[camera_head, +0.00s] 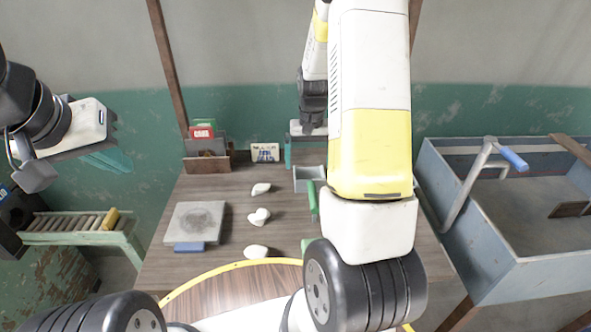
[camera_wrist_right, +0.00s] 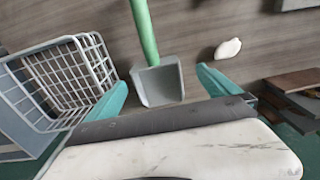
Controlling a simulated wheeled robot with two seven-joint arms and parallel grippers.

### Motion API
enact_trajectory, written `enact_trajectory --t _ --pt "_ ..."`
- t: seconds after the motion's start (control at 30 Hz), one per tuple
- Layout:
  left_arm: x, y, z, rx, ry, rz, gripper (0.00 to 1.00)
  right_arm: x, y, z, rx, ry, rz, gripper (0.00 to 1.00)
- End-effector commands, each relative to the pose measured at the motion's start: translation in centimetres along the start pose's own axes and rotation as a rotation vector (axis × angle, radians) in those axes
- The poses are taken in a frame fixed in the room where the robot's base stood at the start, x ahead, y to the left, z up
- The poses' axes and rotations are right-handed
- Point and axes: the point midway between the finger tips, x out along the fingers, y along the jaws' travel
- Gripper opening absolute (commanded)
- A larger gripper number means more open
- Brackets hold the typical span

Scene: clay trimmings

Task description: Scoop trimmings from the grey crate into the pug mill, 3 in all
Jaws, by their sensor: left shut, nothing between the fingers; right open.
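A scoop with a grey pan (camera_head: 309,177) and green handle (camera_head: 313,203) lies on the table. In the right wrist view the pan (camera_wrist_right: 160,86) shows ahead of my right gripper (camera_wrist_right: 162,77), which is open and empty, its teal fingers to either side of the pan. A grey wire-sided basket (camera_wrist_right: 68,75), possibly the grey crate, stands left of it there; my right arm hides that area in the head view. My left gripper (camera_head: 105,160) is shut and empty, held up at the left, away from the table. I cannot surely identify the pug mill.
Several white lumps (camera_head: 259,217) lie on the table (camera_head: 225,185), right of a grey slab (camera_head: 196,222). A wooden holder (camera_head: 207,163) stands at the back. A big blue-grey trough (camera_head: 530,262) with a blue-handled crank (camera_head: 514,159) is at right. A roller rack (camera_head: 72,222) stands at left.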

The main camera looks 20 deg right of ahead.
Motion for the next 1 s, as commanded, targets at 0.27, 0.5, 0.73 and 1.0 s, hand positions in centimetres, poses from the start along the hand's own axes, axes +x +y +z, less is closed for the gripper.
enact_trajectory --t 0.27,0.5,0.73,1.0 --pt "0.0 0.0 0.0 0.000 0.000 0.000 0.00 3.7 0.8 -0.4 0.010 -0.027 0.020 1.00" --pt "0.0 0.0 0.0 0.000 0.000 0.000 0.00 6.6 0.9 0.1 0.010 -0.028 0.020 1.00" --pt "0.0 0.0 0.0 0.000 0.000 0.000 0.00 9.6 1.0 0.2 0.009 -0.027 0.019 1.00" --pt "0.0 0.0 0.0 0.000 0.000 0.000 0.00 9.9 1.0 0.2 0.009 -0.023 0.019 1.00"
